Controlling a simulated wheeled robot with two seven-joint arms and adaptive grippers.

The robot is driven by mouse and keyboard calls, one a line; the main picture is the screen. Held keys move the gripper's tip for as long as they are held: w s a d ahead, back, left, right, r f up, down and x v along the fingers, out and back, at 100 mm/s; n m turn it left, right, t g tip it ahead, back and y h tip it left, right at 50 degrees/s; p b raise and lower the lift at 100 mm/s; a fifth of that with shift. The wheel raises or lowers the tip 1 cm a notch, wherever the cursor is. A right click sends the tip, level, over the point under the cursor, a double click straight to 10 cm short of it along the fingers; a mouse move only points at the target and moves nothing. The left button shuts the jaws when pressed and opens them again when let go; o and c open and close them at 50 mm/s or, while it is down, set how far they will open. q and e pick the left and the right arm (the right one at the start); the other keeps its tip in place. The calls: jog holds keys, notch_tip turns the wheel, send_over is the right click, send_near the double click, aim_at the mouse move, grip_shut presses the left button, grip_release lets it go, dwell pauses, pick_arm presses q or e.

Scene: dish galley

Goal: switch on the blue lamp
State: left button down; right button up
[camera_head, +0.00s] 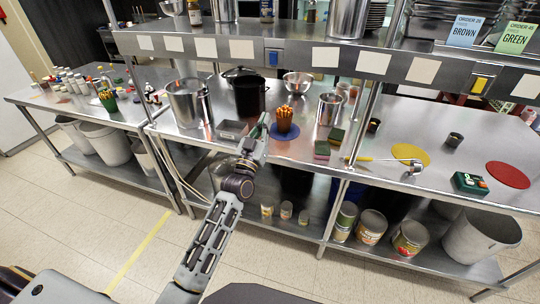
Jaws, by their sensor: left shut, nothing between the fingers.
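A similar yellow fitting (479,84) sits further right on the same rail. My left gripper (262,122) is shut and empty. In the picture it is below the blue fitting, over the front part of the steel counter, apart from the fitting. My right gripper is not in view.
Near my left gripper are a grey tray (233,130), a dark pot (249,94) and a cup of orange sticks (285,118) on a blue mat. Sponges (322,149) lie right of it. The shelf rail (209,48) overhangs the counter.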

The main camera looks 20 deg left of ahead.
pick_arm(q)
notch_tip(320, 180, down, 15)
jog(key=w+g, duration=0.2)
jog(key=g, duration=0.1)
jog(key=shift+w+d+f+g, duration=0.2)
jog(key=shift+w+d+g, duration=0.1)
jog(key=shift+w+d, duration=0.1)
jog(key=shift+r, duration=0.15)
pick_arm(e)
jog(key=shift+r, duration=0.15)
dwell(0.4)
pick_arm(q)
notch_tip(320, 180, up, 9)
jog(key=p, duration=0.9)
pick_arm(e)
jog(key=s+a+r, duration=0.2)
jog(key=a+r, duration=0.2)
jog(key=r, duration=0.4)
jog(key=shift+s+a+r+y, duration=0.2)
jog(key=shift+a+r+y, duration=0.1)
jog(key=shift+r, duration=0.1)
pick_arm(q)
jog(key=shift+r+p, duration=0.5)
jog(key=shift+p, duration=0.1)
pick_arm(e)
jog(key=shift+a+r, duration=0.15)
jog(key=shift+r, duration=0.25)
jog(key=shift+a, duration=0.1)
